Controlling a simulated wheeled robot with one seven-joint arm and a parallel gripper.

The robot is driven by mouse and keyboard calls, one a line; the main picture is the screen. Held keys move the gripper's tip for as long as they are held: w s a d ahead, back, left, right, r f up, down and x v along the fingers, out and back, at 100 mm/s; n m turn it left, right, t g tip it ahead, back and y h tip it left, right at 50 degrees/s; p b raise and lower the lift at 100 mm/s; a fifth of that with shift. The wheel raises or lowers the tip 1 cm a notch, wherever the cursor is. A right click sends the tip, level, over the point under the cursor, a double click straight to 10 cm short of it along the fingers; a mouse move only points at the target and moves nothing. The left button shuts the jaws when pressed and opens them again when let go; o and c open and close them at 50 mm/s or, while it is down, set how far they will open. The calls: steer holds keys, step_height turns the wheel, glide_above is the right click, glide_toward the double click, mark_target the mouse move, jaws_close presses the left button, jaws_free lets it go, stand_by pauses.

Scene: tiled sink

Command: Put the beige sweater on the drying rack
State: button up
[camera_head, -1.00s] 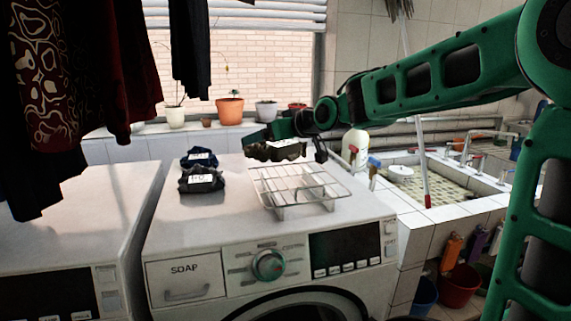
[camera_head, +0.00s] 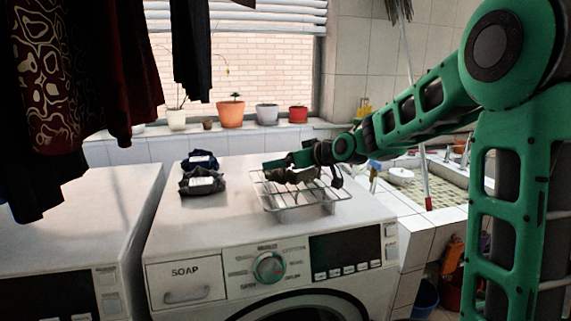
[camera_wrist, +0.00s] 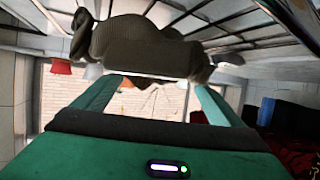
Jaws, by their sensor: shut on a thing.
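My gripper (camera_head: 300,174) is shut on the beige sweater (camera_head: 284,177), a small folded bundle that looks dark in the head view. The gripper and sweater are low over the back left part of the wire drying rack (camera_head: 290,208) on the washing machine. Whether the sweater touches the wires I cannot tell. In the wrist view the ribbed grey-beige sweater (camera_wrist: 135,45) sits between the two green fingers, and the rack's wires (camera_wrist: 235,30) show beyond it.
Two dark folded garments (camera_head: 202,182) with pale labels lie left of the rack on the washing machine (camera_head: 185,225). Potted plants (camera_head: 231,112) line the window sill behind. A tiled sink (camera_head: 425,190) is at the right. Clothes (camera_head: 75,80) hang at the upper left.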

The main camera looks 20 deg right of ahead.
steer(key=o, duration=1.1)
steer(key=shift+f, duration=0.1)
steer(key=v, duration=1.2)
steer(key=shift+s+a, duration=0.1)
